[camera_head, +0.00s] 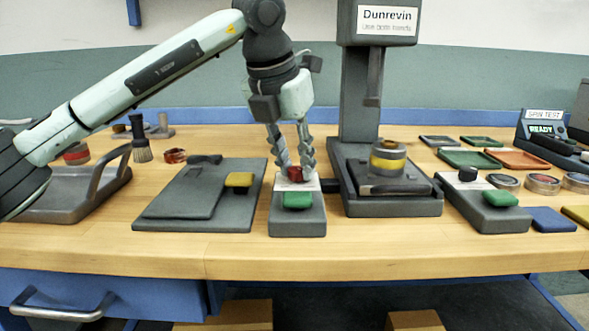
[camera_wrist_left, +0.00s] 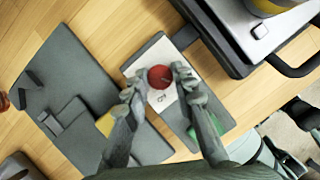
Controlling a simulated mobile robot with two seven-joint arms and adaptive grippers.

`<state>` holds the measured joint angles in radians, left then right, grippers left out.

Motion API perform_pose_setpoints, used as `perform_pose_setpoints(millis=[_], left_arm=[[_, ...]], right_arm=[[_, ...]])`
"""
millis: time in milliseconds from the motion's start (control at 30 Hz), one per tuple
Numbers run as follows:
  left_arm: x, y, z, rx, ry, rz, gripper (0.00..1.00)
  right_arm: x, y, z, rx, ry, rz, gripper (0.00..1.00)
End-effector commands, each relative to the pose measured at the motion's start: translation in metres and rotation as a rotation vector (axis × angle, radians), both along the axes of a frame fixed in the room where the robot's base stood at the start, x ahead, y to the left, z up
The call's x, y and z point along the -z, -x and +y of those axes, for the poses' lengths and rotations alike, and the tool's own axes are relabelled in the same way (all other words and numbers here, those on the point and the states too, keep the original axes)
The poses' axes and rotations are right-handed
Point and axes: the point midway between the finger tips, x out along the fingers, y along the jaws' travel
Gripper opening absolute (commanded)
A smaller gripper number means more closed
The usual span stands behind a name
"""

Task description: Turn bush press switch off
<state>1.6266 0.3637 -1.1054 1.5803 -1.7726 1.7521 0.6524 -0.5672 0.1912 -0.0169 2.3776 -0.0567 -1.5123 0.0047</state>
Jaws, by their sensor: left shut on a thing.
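The bush press (camera_head: 360,90) stands behind the bench's middle, with a "Dunrevin" sign on its head. A grey switch box (camera_head: 298,222) sits at its front left, with a green button (camera_head: 298,201), a white label plate and a red knob (camera_head: 295,173). My left gripper (camera_head: 295,168) points down at the box and is shut on the red knob, one finger on each side. In the left wrist view the red knob (camera_wrist_left: 160,77) shows between the fingertips, over the white plate (camera_wrist_left: 163,98). My right gripper is not in view.
A grey plate with a yellow button (camera_head: 239,181) lies just left of the box. A second switch box (camera_head: 485,205) with a black knob and green button stands right of the press.

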Motion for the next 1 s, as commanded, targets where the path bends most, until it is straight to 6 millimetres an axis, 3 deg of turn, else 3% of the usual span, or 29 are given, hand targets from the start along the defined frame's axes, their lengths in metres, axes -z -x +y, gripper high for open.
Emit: perform_pose_setpoints(millis=[300, 800, 833, 1000], left_arm=[[-0.001, 0.0, -0.001, -0.11, 0.002, -0.003, 0.0], [-0.002, -0.001, -0.001, -0.128, 0.003, -0.004, 0.0], [-0.002, -0.001, -0.001, -0.128, 0.003, -0.004, 0.27], [-0.002, 0.0, -0.001, -0.127, 0.002, -0.002, 0.46]], right_arm=[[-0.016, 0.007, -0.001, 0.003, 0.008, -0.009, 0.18], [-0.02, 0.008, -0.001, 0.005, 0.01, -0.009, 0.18], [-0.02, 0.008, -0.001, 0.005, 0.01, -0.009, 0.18], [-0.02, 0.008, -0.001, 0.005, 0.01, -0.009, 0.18]])
